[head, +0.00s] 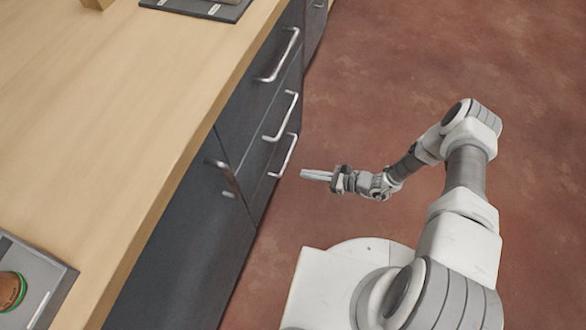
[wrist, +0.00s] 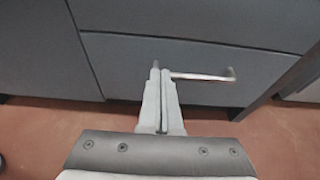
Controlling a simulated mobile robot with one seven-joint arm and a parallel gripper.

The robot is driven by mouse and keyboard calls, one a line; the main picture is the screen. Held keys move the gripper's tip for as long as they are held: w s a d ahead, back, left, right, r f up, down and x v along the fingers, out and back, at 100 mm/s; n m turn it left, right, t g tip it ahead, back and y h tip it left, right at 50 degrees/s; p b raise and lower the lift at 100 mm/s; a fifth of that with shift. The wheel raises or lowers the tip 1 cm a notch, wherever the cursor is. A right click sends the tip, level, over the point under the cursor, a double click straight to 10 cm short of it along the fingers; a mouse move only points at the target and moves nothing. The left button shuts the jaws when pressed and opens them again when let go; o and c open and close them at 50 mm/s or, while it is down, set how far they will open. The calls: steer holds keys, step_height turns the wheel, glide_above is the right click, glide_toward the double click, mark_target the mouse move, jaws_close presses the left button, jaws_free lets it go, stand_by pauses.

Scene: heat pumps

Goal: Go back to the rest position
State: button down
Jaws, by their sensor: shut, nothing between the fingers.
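My gripper (head: 303,174) is in the middle of the head view, over the reddish floor and pointing left at the dark cabinet (head: 180,255). In the wrist view its two fingers (wrist: 157,70) lie together, shut, with nothing between them. Behind the fingertips is a dark drawer front with a silver bar handle (wrist: 205,76). In the head view the lowest drawer handle (head: 284,157) lies just left of the fingertips, with a visible gap. The drawers look shut.
A wooden countertop (head: 110,120) runs along the left above the cabinet. Two more drawer handles (head: 277,117) (head: 280,56) and a door handle (head: 222,177) stick out. A brown and green object (head: 10,290) sits on a tray at lower left. The floor (head: 400,70) right of the cabinet is clear.

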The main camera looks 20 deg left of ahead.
steer(key=shift+v, duration=1.25)
steer(key=w+d+r+n+g+h, duration=0.1)
steer(key=d+r+n+h, duration=0.2)
steer(key=r, duration=0.8)
steer(key=w+d+r+n+g+h, duration=0.15)
steer(key=r+n, duration=0.35)
steer(key=r, duration=0.6)
steer(key=w+d+r+n+g+h, duration=0.1)
steer(key=d+r+n+h, duration=0.2)
steer(key=r, duration=0.7)
steer(key=s+d+r+n+t+h, duration=0.4)
steer(key=s+d+r, duration=0.2)
steer(key=s+r, duration=0.4)
steer(key=s+d+r+n+t+h, duration=0.35)
steer(key=s+d+r, duration=0.3)
steer(key=r, duration=0.55)
step_height(320, 180, up, 25)
steer(key=p, duration=2.4)
steer(key=shift+s+a+f+t+y+p, duration=0.25)
steer(key=shift+s+a+t+y+p, duration=0.1)
steer(key=shift+a, duration=0.15)
